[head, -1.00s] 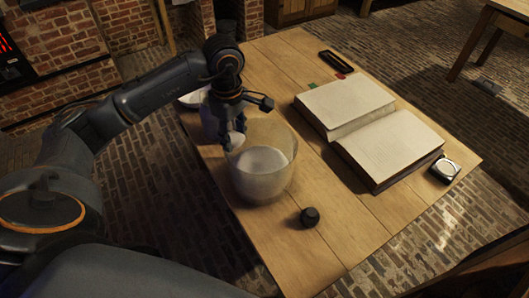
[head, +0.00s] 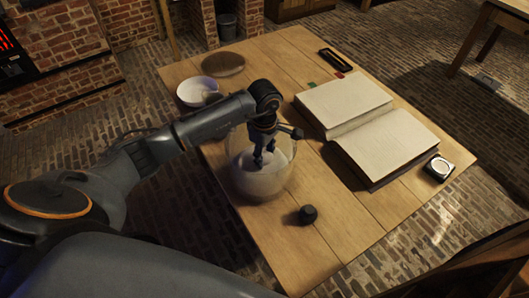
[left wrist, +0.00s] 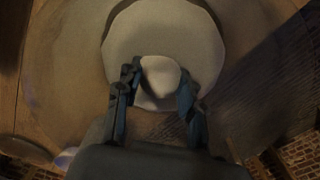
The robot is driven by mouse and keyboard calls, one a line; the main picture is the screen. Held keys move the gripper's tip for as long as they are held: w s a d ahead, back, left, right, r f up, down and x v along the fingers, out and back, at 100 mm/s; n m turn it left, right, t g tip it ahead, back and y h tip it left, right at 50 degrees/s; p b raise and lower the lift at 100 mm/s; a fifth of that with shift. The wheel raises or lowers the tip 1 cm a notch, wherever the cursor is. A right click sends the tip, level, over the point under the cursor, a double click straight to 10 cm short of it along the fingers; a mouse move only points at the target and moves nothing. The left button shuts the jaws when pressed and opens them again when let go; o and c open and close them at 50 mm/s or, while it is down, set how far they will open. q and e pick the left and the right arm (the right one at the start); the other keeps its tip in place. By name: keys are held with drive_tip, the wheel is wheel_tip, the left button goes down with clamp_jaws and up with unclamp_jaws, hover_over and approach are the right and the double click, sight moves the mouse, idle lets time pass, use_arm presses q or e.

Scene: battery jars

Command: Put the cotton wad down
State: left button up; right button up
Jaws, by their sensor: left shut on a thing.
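My left gripper (head: 264,162) points down into the mouth of the clear glass jar (head: 284,192) on the wooden table. It is shut on a white cotton wad (left wrist: 160,75), which shows between the two fingers in the left wrist view. Under the wad, a pale round mass (left wrist: 150,30) lies in the jar; it also shows through the glass in the head view (head: 250,185). I cannot tell whether the wad touches it. In the head view the wad is hard to make out behind the fingers. My right gripper is not in view.
A white bowl (head: 190,94) and a dark round disc (head: 223,64) are at the far left of the table. A small black knob-like piece (head: 308,214) sits in front of the jar. An open book (head: 375,125) lies to the right, with a small square object (head: 439,168) beside it.

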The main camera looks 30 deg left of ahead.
sight(264, 154)
use_arm(q)
drive_tip(key=shift+f, duration=0.1)
drive_tip(key=o, duration=0.6)
drive_tip(key=shift+f, duration=0.1)
drive_tip(key=shift+c, duration=0.2)
drive_tip(key=o, duration=0.5)
drive_tip(key=shift+c, duration=0.2)
drive_tip(key=shift+r, duration=0.35)
drive_tip(key=shift+w+r, duration=0.1)
drive_tip(key=shift+r, duration=0.3)
wheel_tip(264, 154, up, 11)
drive_tip(key=b, duration=0.2)
